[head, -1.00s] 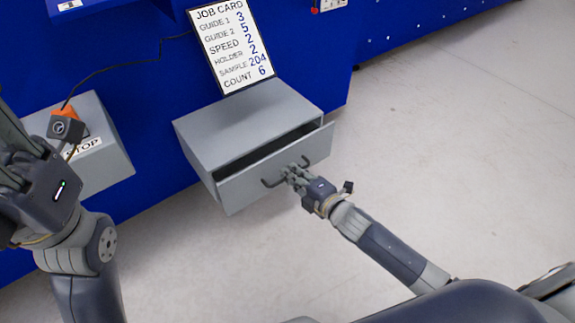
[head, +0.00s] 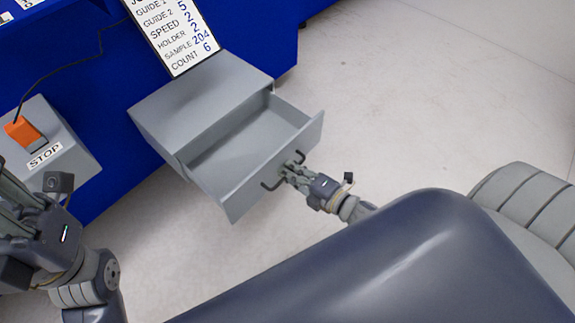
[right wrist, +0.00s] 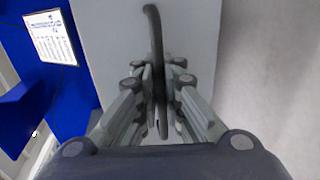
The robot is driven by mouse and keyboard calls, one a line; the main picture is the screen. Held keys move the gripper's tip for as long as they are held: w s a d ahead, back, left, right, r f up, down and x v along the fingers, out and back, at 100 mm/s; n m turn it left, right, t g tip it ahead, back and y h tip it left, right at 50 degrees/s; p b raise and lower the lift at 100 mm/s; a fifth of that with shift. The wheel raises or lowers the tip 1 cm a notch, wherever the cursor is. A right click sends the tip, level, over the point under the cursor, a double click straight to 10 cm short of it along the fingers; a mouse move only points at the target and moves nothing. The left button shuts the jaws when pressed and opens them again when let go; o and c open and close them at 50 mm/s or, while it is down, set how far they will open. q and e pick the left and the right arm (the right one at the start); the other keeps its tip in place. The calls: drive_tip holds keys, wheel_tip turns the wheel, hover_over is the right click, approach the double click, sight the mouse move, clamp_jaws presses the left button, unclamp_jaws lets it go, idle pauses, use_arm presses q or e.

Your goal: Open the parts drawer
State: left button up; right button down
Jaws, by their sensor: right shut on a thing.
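The grey parts drawer (head: 265,172) is pulled well out of its grey cabinet (head: 205,100), and the part of its inside that shows looks empty. My right gripper (head: 288,171) is shut on the dark drawer handle (head: 270,185) at the drawer's front. In the right wrist view the dark handle (right wrist: 155,50) runs between the two fingers (right wrist: 158,95) against the grey front panel (right wrist: 115,45). My left gripper (head: 20,200) is at the left edge, away from the drawer; its fingers are partly cut off by the frame.
A white job card (head: 175,35) stands behind the cabinet against the blue bench (head: 95,80). A grey box with an orange switch (head: 24,132) and a STOP label (head: 45,155) is at the left. The pale floor (head: 400,110) to the right is clear.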

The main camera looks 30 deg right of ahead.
drive_tip(key=c, duration=2)
unclamp_jaws()
drive_tip(key=v, duration=1.2)
